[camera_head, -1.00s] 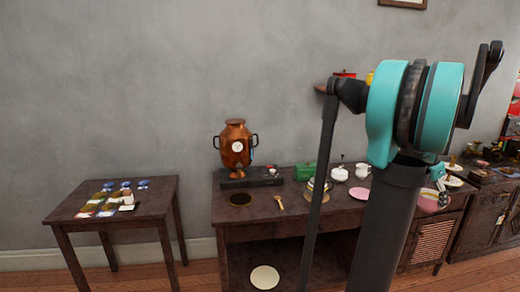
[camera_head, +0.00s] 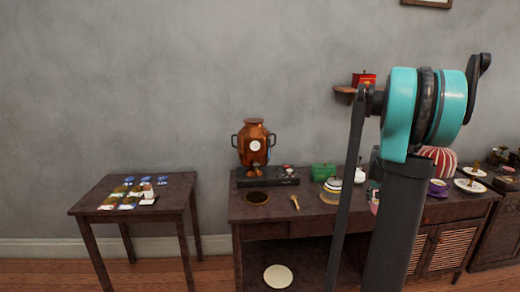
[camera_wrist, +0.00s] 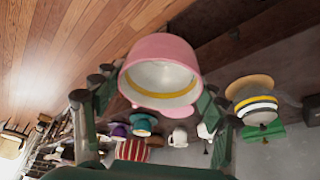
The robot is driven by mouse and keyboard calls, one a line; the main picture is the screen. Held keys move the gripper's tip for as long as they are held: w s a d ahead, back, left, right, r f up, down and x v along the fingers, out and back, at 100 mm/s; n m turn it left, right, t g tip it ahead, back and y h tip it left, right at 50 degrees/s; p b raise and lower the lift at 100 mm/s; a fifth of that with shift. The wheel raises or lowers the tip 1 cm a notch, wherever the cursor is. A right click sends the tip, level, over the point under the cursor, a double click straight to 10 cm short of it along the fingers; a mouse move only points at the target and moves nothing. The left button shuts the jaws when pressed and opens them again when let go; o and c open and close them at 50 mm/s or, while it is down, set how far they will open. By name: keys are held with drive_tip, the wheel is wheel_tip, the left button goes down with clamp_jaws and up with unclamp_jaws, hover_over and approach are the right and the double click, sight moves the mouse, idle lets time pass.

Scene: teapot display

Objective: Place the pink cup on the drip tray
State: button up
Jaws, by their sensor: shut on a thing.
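The pink cup (camera_wrist: 165,55) fills the upper middle of the wrist view. Its white inside with a yellow band faces the camera. My gripper (camera_wrist: 154,98) is shut on it, with a dark green finger on either side. A round dark piece with a gold rim, apparently the drip tray (camera_head: 257,198), lies on the dark table in front of the copper samovar (camera_head: 254,144). It looks empty.
The dark table (camera_head: 290,212) also holds a gold spoon (camera_head: 295,202), a green box (camera_head: 323,172) and a banded pot (camera_head: 332,187). A side table (camera_head: 176,193) at left carries several small packets.

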drive_tip(key=w+a+f+n+t+y, duration=0.1)
drive_tip(key=w+a+f+n, duration=0.2)
drive_tip(key=a, duration=0.7)
drive_tip(key=w+a+f+n+y, duration=0.1)
drive_tip(key=a+f+n, duration=0.25)
drive_tip(key=a, duration=0.55)
drive_tip(key=w+a+f+n+t+y, duration=0.1)
drive_tip(key=w+a+f+n, duration=0.3)
drive_tip(key=a, duration=0.6)
drive_tip(key=s+f, duration=0.7)
drive_tip(key=shift+s+a+f+m, duration=0.25)
drive_tip(key=shift+f+m, duration=0.1)
drive_tip(key=shift+m, duration=0.1)
